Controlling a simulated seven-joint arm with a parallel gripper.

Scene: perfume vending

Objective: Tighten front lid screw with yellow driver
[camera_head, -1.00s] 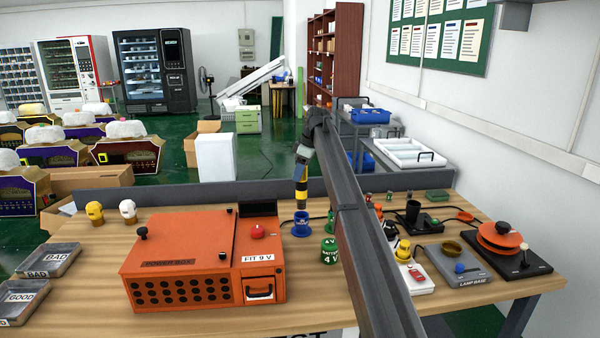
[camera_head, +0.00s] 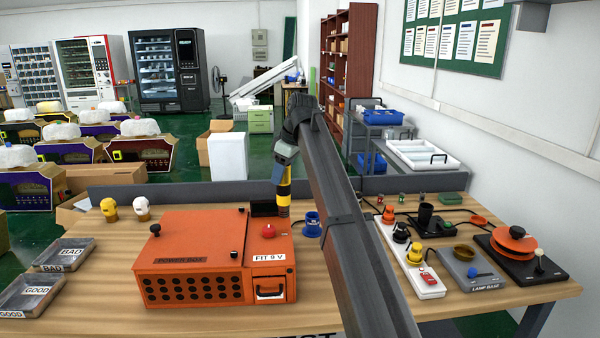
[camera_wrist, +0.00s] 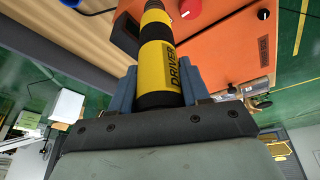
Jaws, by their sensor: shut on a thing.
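The yellow-and-black driver (camera_head: 284,190) hangs roughly upright in my gripper (camera_head: 283,160). My gripper is shut on it; the wrist view shows the driver (camera_wrist: 158,60) between the blue fingers (camera_wrist: 158,85). The driver's lower end is by the right rear of the orange power box (camera_head: 190,250), near a dark block; whether they touch is unclear. The box lid is closed. The front lid screw (camera_head: 234,254), small and black, sits at the lid's front right edge. A rear lid screw (camera_head: 241,210) sits behind it. My gripper is behind and right of both.
A red knob (camera_head: 268,230) stands on the box's right part. A blue holder (camera_head: 312,225) stands right of the box. A power strip (camera_head: 410,262) and lamp base (camera_head: 470,270) are further right. BAD (camera_head: 63,254) and GOOD (camera_head: 32,295) trays lie left.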

